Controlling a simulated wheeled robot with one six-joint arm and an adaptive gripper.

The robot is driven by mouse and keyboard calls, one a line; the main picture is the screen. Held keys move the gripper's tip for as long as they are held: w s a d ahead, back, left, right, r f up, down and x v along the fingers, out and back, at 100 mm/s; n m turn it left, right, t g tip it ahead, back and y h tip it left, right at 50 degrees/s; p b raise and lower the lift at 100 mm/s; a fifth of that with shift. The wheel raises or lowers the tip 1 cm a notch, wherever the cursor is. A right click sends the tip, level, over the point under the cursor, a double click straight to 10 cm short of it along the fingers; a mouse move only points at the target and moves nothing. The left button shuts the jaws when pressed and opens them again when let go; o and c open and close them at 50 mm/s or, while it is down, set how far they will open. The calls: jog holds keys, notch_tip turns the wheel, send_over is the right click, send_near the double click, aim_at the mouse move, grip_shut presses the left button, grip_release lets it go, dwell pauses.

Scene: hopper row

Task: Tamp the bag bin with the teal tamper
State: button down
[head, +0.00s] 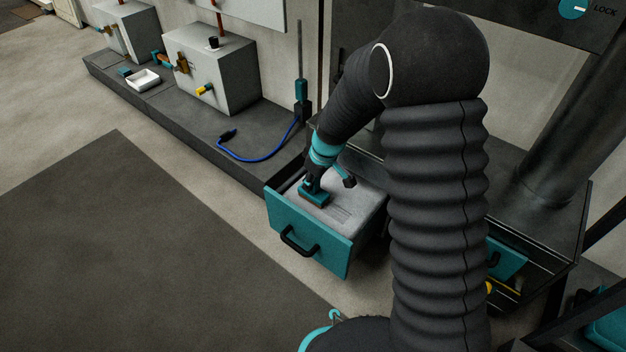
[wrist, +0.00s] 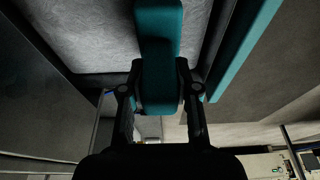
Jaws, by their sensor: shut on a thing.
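The bag bin (head: 310,245) is a teal-fronted drawer with a black handle, pulled out from under the dark bench. Grey, bag-like material (head: 352,203) fills it to near the rim. My gripper (head: 314,178) is over the bin, shut on the teal tamper (head: 316,197). The tamper's flat foot is at the grey surface; I cannot tell whether it presses on it. In the wrist view the teal tamper (wrist: 158,60) sits between both fingers, and the bin's teal front edge (wrist: 245,45) shows beside it.
A low dark ledge (head: 190,115) runs along the wall with grey hopper boxes (head: 212,68), a white tray (head: 143,80) and a blue cable (head: 250,158). A teal upright tool (head: 301,90) stands near the bin. The floor in front has a dark mat (head: 130,240) and is clear.

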jog(key=shift+r+p, duration=1.9)
jog(key=shift+r, duration=1.6)
jog(key=shift+s, duration=0.1)
